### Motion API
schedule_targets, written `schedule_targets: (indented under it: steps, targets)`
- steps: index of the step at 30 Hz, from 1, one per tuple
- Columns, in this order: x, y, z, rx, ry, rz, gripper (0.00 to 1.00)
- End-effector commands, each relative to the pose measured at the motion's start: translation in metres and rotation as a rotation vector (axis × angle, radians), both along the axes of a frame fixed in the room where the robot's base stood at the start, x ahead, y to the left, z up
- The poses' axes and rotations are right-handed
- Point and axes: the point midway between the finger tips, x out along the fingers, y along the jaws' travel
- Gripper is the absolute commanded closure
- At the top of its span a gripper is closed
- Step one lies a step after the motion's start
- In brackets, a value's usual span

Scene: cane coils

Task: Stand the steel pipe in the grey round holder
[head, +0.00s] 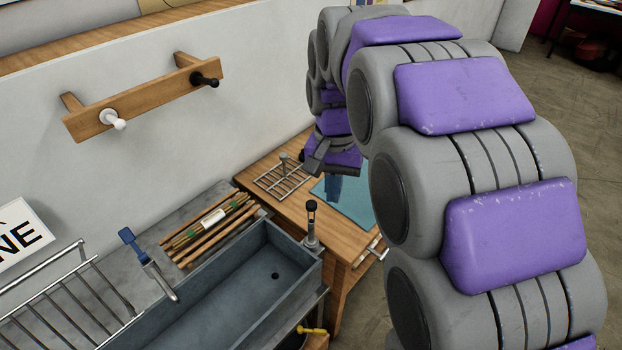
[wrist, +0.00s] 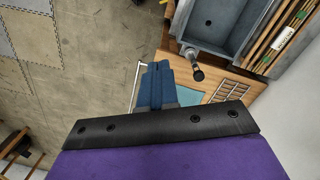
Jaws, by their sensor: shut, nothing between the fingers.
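My gripper (head: 333,188) is over the teal mat (head: 354,204) on the wooden table. Its blue fingers are together and hold nothing; they also show in the wrist view (wrist: 157,84). A short grey upright piece (head: 284,161) stands at the wire rack (head: 268,182), left of my gripper. I cannot tell whether it is the steel pipe or part of a holder. No grey round holder shows clearly. My gripper and arm hide part of the mat and table.
A grey sink trough (head: 235,285) stands in front of the table, with a black-topped upright fitting (head: 311,225) at its corner. A wooden peg rail (head: 145,98) is on the wall.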

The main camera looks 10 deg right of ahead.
Motion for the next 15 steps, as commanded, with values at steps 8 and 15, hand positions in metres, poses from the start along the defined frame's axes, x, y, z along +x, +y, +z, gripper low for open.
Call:
schedule_targets:
  steps: [8, 15]
  targets:
    - [-0.056, 0.001, -0.012, 0.01, 0.023, 0.098, 1.0]
    - [-0.103, 0.002, -0.025, 0.021, 0.036, 0.188, 1.0]
